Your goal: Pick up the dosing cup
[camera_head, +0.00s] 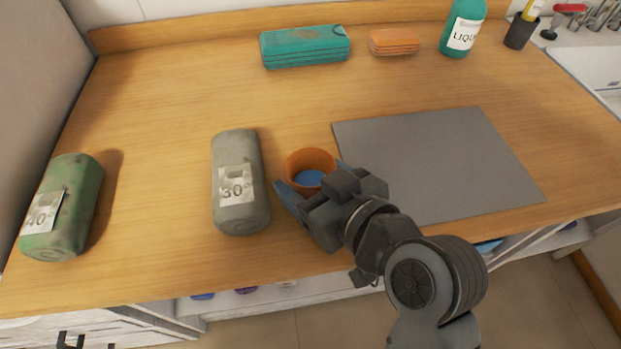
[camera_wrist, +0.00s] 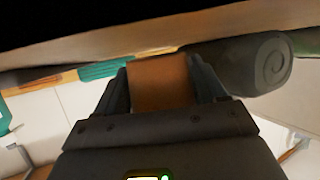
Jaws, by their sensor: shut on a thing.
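The dosing cup (camera_head: 310,160) is a small orange cup with something blue inside, in the middle of the wooden counter. In the wrist view the orange cup (camera_wrist: 158,84) fills the space between the two fingers. My gripper (camera_head: 311,180) reaches it from the front right, with a finger on each side. The jaws (camera_wrist: 160,88) are shut on the cup's sides. The cup looks upright; I cannot tell whether its base touches the counter.
A grey rolled towel marked 30° (camera_head: 238,165) lies close to the left of my gripper. A green towel marked 40° (camera_head: 68,200) is at far left. A grey mat (camera_head: 440,150) lies to the right. A teal stack (camera_head: 305,48), orange stack (camera_head: 394,41) and teal bottle (camera_head: 462,30) stand behind.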

